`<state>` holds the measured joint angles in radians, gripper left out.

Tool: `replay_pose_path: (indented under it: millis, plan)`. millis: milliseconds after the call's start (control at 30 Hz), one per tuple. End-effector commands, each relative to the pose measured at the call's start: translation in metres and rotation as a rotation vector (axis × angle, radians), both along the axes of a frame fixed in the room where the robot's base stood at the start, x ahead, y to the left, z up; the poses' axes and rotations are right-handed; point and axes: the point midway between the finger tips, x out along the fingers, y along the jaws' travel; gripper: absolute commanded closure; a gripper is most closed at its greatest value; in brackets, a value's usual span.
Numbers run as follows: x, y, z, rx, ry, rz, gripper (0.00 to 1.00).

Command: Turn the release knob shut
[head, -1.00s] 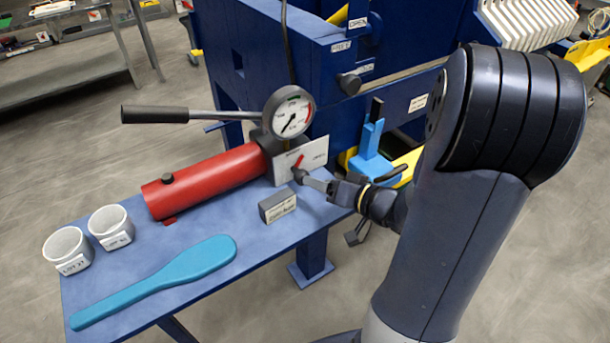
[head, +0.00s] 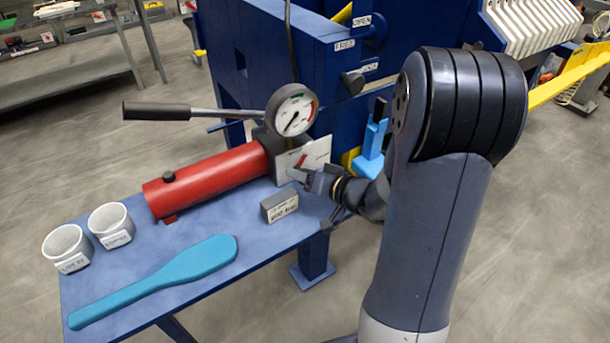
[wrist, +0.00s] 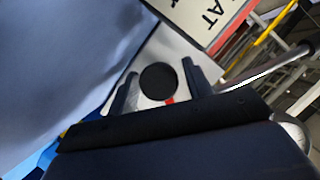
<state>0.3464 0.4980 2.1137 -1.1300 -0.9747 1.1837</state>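The release knob (wrist: 158,83) is a round black disc on a pale plate (head: 317,154) at the end of the red pump cylinder. In the wrist view it sits between the two fingers of my open gripper (wrist: 158,69), with a narrow gap showing on each side. A bit of red pointer shows beside the knob. In the head view my gripper (head: 299,177) is at the plate and mostly hides the knob. The red pointer (head: 299,161) shows above it, tilted up to the right.
A grey labelled block (head: 279,205) stands on the blue bench just below my gripper. The red cylinder (head: 207,179), gauge (head: 292,111) and pump lever (head: 157,111) are to the left. Two white cups (head: 110,226) and a teal paddle (head: 155,284) lie farther left. The blue press frame rises behind.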

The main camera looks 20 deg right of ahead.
Motion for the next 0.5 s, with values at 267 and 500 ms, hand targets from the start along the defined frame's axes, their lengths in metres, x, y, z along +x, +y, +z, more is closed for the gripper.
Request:
replay_pose_path:
  millis: [267,500]
  plan:
    - [-0.0002,-0.0001,0.0001,0.000,0.000,0.000,0.75]
    - [-0.0002,-0.0002,0.0001,-0.001,0.000,0.000,0.88]
